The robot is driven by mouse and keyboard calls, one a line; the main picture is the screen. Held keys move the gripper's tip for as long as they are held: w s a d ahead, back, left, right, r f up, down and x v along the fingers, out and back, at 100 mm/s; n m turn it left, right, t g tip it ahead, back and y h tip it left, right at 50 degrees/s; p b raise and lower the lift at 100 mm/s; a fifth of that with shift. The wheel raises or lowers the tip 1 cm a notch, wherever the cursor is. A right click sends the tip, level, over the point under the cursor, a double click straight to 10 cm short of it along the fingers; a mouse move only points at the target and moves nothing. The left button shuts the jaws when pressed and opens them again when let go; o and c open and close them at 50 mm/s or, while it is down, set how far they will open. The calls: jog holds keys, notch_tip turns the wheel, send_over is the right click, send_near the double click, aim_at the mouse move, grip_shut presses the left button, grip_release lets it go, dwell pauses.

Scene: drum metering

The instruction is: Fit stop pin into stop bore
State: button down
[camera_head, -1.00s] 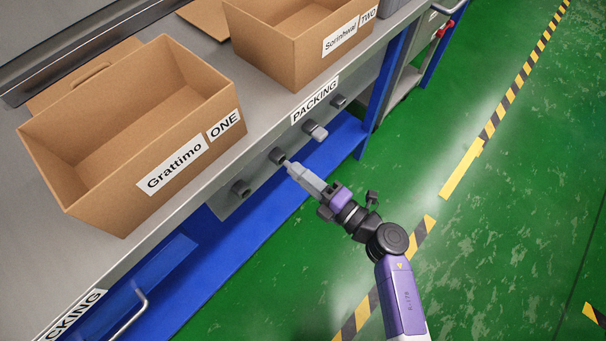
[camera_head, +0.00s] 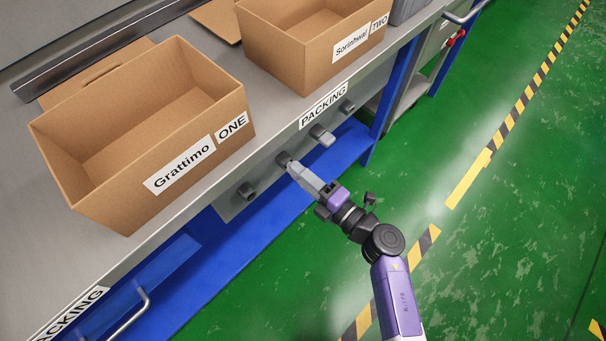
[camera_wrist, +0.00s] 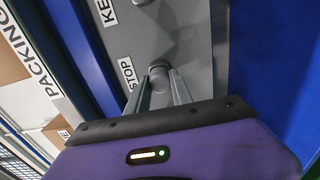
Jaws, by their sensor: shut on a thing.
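My gripper (camera_head: 291,166) is at the front panel (camera_head: 226,207) of the bench, with its fingertips up against a dark round bore collar (camera_head: 283,157). In the wrist view, the collar at the fingertips stands beside the label STOP (camera_wrist: 129,72), so this is the stop bore. The gripper's two grey fingers are shut on the stop pin (camera_wrist: 160,82), of which only a little grey shows between them. The pin's front end is hidden at the collar, and I cannot tell how deep it sits.
A similar collar (camera_head: 246,190) is to the left. A light grey piece (camera_head: 322,136) sticks out on the right, with another collar (camera_head: 347,106) beyond it. Cardboard boxes ONE (camera_head: 150,145) and TWO (camera_head: 315,50) stand on the bench top. Green floor is clear at right.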

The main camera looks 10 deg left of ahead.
jog(key=shift+w+a, duration=0.2)
jog(key=shift+a, duration=0.05)
jog(key=c, duration=1.1)
grip_release()
jog(key=shift+o, duration=0.2)
jog(key=v, duration=0.7)
jog(key=shift+s+d+p, duration=0.25)
jog(key=shift+d+p, duration=0.1)
jog(key=shift+p, duration=0.05)
